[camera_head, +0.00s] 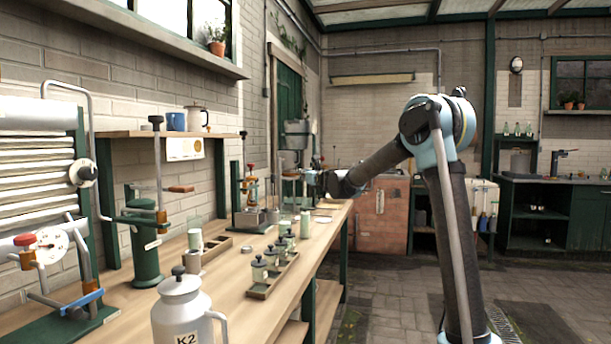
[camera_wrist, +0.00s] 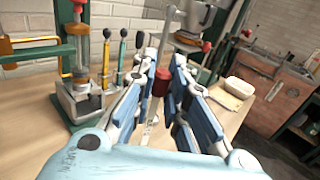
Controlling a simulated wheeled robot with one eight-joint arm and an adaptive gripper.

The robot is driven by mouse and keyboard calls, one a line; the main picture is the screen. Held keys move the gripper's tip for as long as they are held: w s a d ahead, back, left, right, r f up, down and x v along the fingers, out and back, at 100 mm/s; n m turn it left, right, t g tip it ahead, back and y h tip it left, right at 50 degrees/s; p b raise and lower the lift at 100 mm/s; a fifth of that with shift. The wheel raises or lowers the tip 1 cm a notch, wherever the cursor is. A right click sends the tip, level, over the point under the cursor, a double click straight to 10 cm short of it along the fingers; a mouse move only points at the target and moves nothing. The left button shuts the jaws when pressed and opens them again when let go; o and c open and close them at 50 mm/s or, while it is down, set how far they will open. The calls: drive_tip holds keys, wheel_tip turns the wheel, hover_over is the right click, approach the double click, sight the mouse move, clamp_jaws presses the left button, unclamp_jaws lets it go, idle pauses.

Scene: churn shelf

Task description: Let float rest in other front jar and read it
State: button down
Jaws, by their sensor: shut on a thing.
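My gripper (camera_wrist: 163,82) is shut on a thin upright thing with a dark red collar (camera_wrist: 161,83), probably the float; its lower part runs down between the fingers and its scale cannot be read. In the head view my gripper (camera_head: 311,177) is above the far part of the workbench. A pale green upright jar (camera_head: 305,225) stands on the bench below it. Another pale jar (camera_head: 195,240) stands further left, by a dark wooden tray. I cannot tell which is the other front jar.
A wooden rack (camera_head: 262,290) of several small lidded pots stands at the bench's front edge, with a milk can (camera_head: 182,312) nearer. A press-like stand (camera_wrist: 80,85) and upright coloured rods are left of the gripper. A white tub (camera_wrist: 240,87) is at right.

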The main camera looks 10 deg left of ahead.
drive_tip(key=shift+f, duration=4.35)
drive_tip(key=c, duration=1.5)
unclamp_jaws()
